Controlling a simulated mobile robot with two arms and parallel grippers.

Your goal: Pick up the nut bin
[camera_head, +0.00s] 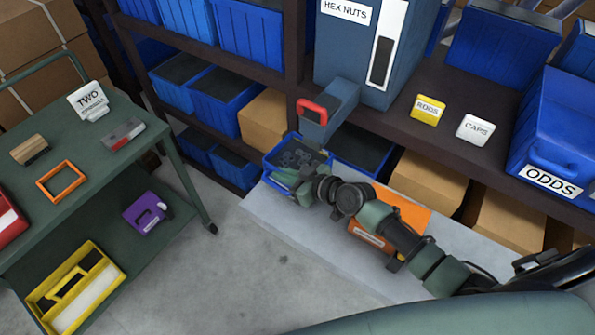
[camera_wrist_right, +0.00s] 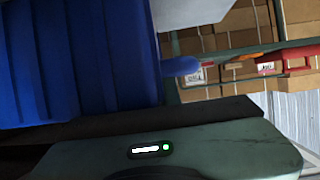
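The nut bin (camera_head: 272,163) is a small blue open bin with grey nuts in it. In the head view it sits at the left end of a pale grey surface, under the chute of the HEX NUTS dispenser (camera_head: 352,88). My right gripper (camera_head: 287,181) is at the bin's near side, and its arm comes in from the right. In the right wrist view a ribbed blue wall (camera_wrist_right: 75,60), which looks like the bin's, fills the upper left close to the gripper. The fingertips are hidden, so I cannot tell whether they grip it. My left gripper is not in view.
An orange bin (camera_head: 405,212) lies under my right arm. Above stands a dark shelf with a blue ODDS bin (camera_head: 548,150), a yellow RODS sign (camera_head: 428,109) and a white CAPS sign (camera_head: 475,130). A green cart (camera_head: 120,165) stands at left, with clear floor beside it.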

